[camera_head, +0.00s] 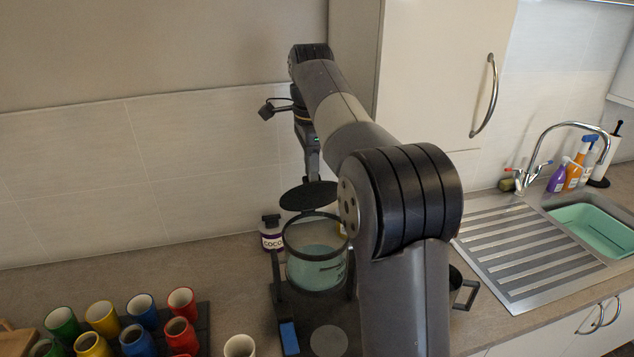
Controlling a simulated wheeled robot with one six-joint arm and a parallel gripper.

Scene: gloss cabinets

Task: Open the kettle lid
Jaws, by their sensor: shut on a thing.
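The kettle (316,268) stands on the counter, with a clear body, a dark rim and pale greenish contents. Its black round lid (309,196) is raised at the back of the rim, so the kettle's mouth shows open. My gripper (308,178) points down behind the lid and is shut on it at its far edge. The fingertips are small and partly hidden by the lid. My arm hides the kettle's right side.
Several coloured mugs (103,319) stand on a dark mat at lower left, near a white cup (240,346). The sink (590,232) and drainer (531,259) are at right. A tall cabinet (440,75) stands behind my arm.

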